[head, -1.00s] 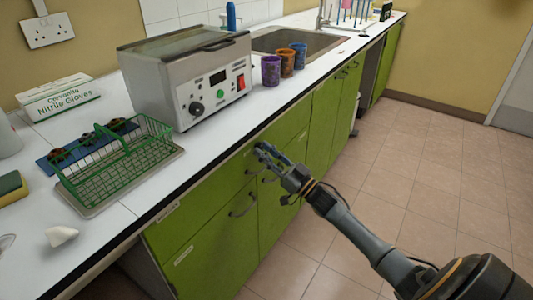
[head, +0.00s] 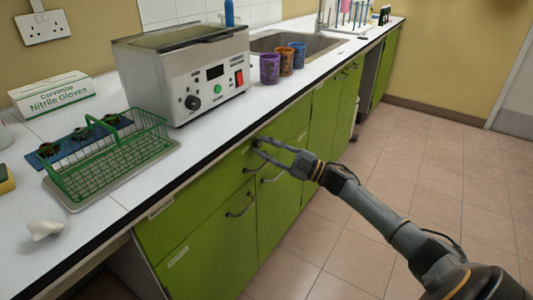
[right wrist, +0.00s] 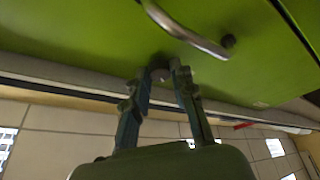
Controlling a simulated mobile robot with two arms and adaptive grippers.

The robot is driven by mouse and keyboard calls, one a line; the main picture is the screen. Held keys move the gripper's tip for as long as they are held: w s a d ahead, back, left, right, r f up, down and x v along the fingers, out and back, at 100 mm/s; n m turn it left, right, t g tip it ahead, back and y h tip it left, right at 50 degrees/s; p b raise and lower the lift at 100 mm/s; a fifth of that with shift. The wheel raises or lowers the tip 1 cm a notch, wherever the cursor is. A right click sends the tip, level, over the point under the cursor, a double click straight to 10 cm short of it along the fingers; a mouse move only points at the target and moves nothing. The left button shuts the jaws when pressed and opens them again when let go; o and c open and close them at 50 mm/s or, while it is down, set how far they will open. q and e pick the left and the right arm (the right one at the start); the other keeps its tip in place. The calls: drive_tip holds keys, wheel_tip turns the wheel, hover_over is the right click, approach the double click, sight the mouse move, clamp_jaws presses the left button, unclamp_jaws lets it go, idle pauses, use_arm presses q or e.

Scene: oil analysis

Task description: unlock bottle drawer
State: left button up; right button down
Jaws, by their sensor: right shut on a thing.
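The green drawer front (head: 205,192) is closed under the white worktop, with a dark bar handle (head: 248,167). My right gripper (head: 257,146) reaches it from the right, with its fingertips at the upper part of the front, close above the handle. In the right wrist view the gripper (right wrist: 164,78) is shut on a small greyish thing at the green front, which looks like the key in the drawer's lock. The fingertips hide most of it. A metal bar handle (right wrist: 185,32) is beside the fingers there. My left gripper is not in view.
On the worktop stand a grey water bath (head: 190,80), a green wire basket (head: 110,160), a glove box (head: 52,95) and several coloured cups, the purple one (head: 270,69) nearest. More handles (head: 240,207) stick out from the green cupboard fronts. The tiled floor (head: 400,150) is clear.

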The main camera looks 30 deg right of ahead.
drive_tip(key=shift+n+g+y, duration=0.3)
drive_tip(key=shift+n, duration=0.4)
drive_tip(key=shift+d+n, duration=0.1)
drive_tip(key=shift+n, duration=0.5)
drive_tip(key=n+g, duration=0.2)
drive_tip(key=n, duration=0.2)
drive_tip(key=shift+r+b, duration=0.2)
drive_tip(key=shift+b, duration=0.2)
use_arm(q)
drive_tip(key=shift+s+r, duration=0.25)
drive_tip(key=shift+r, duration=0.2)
use_arm(e)
drive_tip(key=shift+w+r+n+g, duration=0.1)
drive_tip(key=shift+n+g, duration=0.5)
drive_tip(key=shift+n, duration=1.1)
drive_tip(key=c, duration=1.1)
unclamp_jaws()
drive_tip(key=shift+d, duration=0.15)
